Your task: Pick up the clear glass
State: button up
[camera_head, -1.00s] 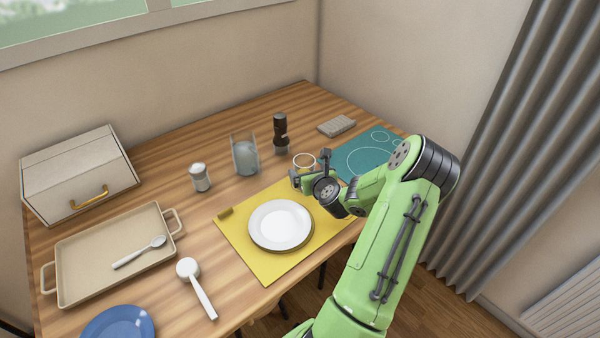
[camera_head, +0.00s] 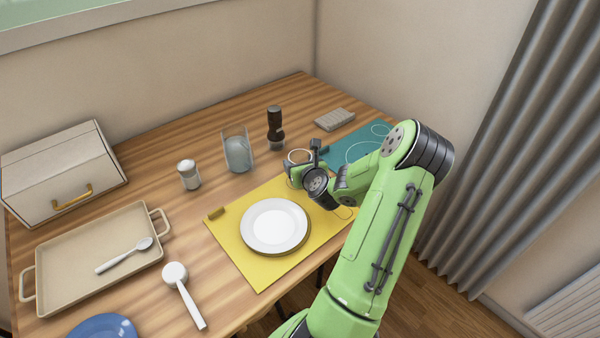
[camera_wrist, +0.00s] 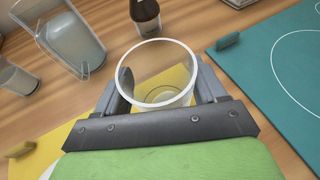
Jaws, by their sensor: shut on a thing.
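The clear glass (camera_wrist: 157,74) is between the two fingers of my gripper (camera_wrist: 160,95) in the wrist view, with its round rim toward the camera. The fingers are shut on it, one at each side. In the head view the glass (camera_head: 299,157) shows only as a pale rim behind my gripper (camera_head: 305,172), which hides most of its body. It is at the far right corner of the yellow mat (camera_head: 235,255). I cannot tell whether its base touches the surface.
A pepper mill (camera_head: 275,127), a glass container (camera_head: 238,150) and a shaker (camera_head: 189,175) stand to the left. A white plate (camera_head: 274,226) lies on the mat. A teal board (camera_head: 345,151) and a grey block (camera_head: 334,120) lie to the right.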

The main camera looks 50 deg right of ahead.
jog(key=shift+r, duration=0.15)
notch_tip(320, 180, up, 10)
jog(key=p, duration=0.5)
